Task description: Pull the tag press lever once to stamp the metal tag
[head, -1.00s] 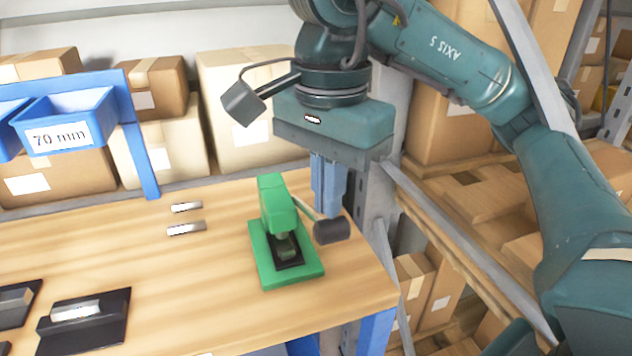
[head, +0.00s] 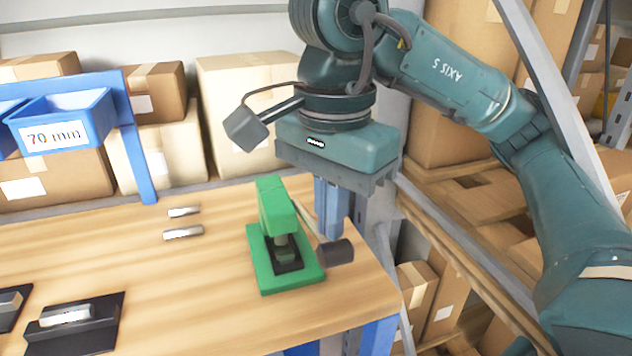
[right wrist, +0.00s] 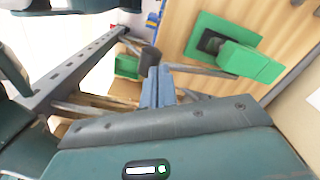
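The green tag press (head: 273,205) stands on the wooden bench near its right end. Its lever is a thin rod with a dark knob (head: 335,252), slanting down to the right. A dark pad (head: 290,266) lies under the press head; I cannot make out a tag on it. My right gripper (head: 334,236) points down at the lever, its blue fingers together, tips right by the knob. In the right wrist view the fingers (right wrist: 158,70) overlap the lever by the knob (right wrist: 150,57); nothing shows between them. My left gripper is out of view.
Two small metal pieces (head: 183,233) lie left of the press. A black holder (head: 85,335) with a metal piece sits at front left. A blue bin (head: 65,120) marked 70 mm hangs at back left. A grey shelf post stands close behind my right gripper.

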